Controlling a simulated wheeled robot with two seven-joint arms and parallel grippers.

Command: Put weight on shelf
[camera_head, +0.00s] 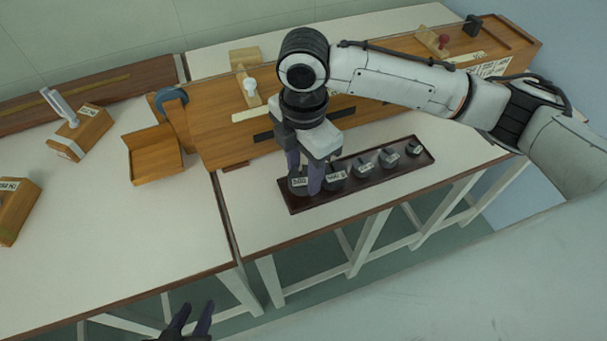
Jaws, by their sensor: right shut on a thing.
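Several dark metal weights with white labels stand in a row on a dark wooden tray (372,186). My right gripper (304,182) points down at the left end of the tray and is shut on the leftmost weight (298,184). That weight is partly hidden by the fingers, and I cannot tell whether it touches the tray. The neighbouring weight (336,177) stands just right of the fingers. My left gripper (192,320) is at the bottom edge, below the bench front, with its fingers apart and empty. A small wooden shelf (155,165) juts out on the left.
A long wooden instrument case (220,125) lies behind the tray. A blue-grey curved piece (171,97) is above the shelf. The left bench's front (130,250) is clear. A narrow seam separates the benches.

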